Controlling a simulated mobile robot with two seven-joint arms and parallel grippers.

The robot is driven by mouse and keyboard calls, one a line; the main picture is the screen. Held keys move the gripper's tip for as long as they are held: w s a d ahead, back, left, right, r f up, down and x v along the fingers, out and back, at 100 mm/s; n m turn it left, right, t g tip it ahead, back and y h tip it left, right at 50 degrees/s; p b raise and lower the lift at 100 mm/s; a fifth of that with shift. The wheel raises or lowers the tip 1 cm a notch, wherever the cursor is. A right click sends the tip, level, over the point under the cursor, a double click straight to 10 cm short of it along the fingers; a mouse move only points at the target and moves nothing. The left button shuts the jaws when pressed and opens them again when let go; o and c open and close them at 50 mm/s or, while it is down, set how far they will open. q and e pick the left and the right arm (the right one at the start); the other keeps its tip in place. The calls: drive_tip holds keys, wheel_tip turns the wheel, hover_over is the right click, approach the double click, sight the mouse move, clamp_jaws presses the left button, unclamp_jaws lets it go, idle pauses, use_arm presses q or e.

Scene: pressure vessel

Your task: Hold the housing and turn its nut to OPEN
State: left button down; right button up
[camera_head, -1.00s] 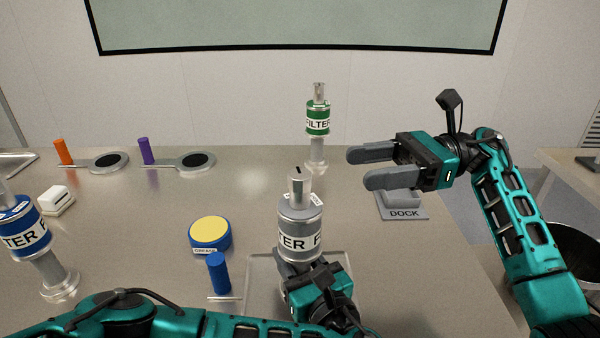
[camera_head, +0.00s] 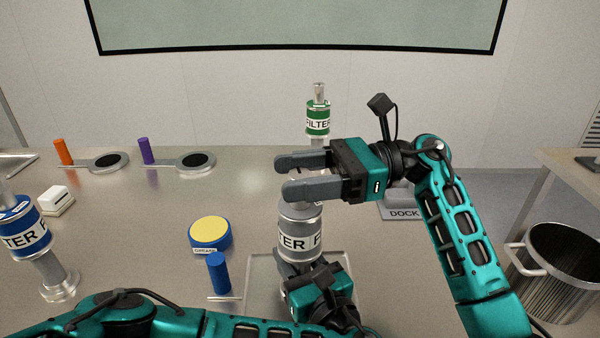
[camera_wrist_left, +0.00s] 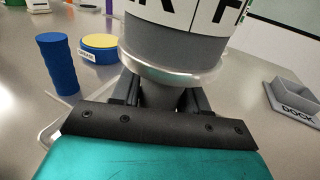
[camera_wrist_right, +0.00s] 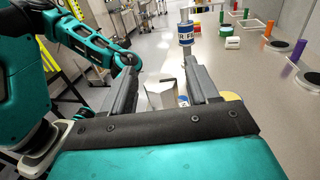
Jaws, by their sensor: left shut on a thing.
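The grey housing (camera_head: 300,238), with a white FILTER band, stands upright in the middle of the bench. My left gripper (camera_head: 296,268) is shut on the narrow neck below its body; in the left wrist view the neck (camera_wrist_left: 162,97) sits between the fingers, under the body (camera_wrist_left: 175,42). My right gripper (camera_head: 285,176) is open at the housing's top, its fingers level and pointing left. They hide most of the silver nut in the head view. In the right wrist view the nut (camera_wrist_right: 161,94) shows between the two spread fingers; contact cannot be told.
A green filter (camera_head: 318,118) stands behind and a blue filter (camera_head: 24,232) at the left. The DOCK block (camera_head: 403,213) is right, partly behind my right arm. A metal bin (camera_head: 560,265) stands beyond the bench.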

drive_tip(key=c, duration=0.9)
drive_tip(key=shift+n+g+h, duration=0.8)
drive_tip(key=shift+n+g, duration=0.6)
drive_tip(key=shift+g, duration=0.7)
drive_tip(key=o, duration=0.9)
drive_tip(key=shift+d, duration=0.1)
drive_tip(key=v, duration=1.2)
